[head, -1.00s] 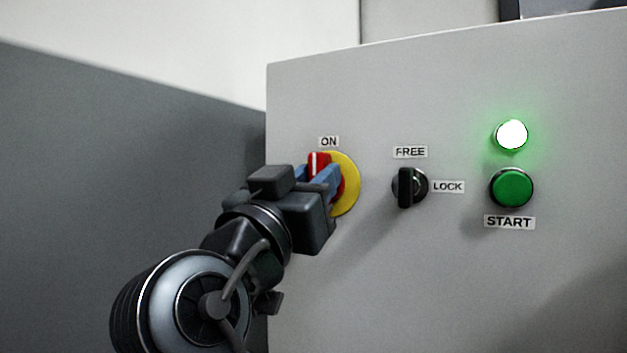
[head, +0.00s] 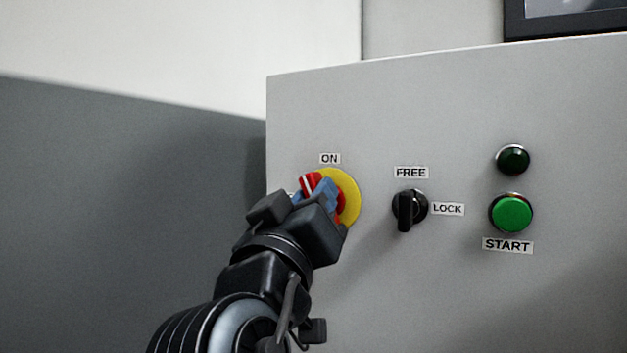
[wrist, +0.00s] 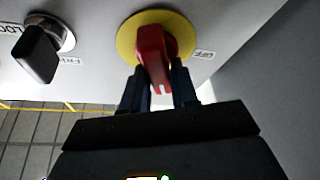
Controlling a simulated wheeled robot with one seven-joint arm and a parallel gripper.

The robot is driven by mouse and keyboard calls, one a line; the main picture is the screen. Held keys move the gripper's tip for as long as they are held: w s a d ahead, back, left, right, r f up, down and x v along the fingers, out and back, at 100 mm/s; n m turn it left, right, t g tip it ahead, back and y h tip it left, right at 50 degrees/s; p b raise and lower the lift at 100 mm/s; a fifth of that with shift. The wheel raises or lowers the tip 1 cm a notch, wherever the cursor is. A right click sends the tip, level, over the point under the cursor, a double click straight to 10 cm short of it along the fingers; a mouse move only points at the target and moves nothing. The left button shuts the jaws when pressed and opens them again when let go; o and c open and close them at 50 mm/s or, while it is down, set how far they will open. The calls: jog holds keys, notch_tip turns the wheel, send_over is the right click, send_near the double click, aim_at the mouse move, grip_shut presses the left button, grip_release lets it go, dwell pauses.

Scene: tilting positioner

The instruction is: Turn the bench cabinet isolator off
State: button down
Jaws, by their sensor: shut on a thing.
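The isolator is a red handle (head: 309,184) on a yellow round plate (head: 350,196) at the left of the grey cabinet front, below an ON label (head: 329,159). In the head view the handle is tilted to the left of upright. My gripper (head: 316,192) is shut on the red handle, with its blue fingers partly hiding it. In the wrist view the red handle (wrist: 153,58) sits between the two dark fingers (wrist: 160,88). An OFF label (wrist: 204,54) shows beside the yellow plate there.
A black selector knob (head: 406,210) with FREE and LOCK labels stands right of the isolator, its grip vertical. Further right are a dark indicator lamp (head: 513,159) and a green START button (head: 512,214). A grey wall panel (head: 120,200) stands at the left.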

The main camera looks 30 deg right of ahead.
jog(key=shift+w+a+f+n+y+p, duration=0.1)
jog(key=shift+n+y+p, duration=1.1)
jog(key=shift+n, duration=1.35)
jog(key=shift+d+f+n+y+p, duration=0.1)
jog(key=shift+n+y+p, duration=0.65)
jog(key=shift+n+p, duration=1.35)
jog(key=shift+w+a+f+n+y+p, duration=0.1)
jog(key=shift+n+y+p, duration=0.9)
jog(key=shift+n, duration=1.95)
jog(key=c, duration=1)
grip_release()
jog(key=shift+o, duration=0.2)
jog(key=b+v, duration=0.1)
jog(key=v, duration=0.7)
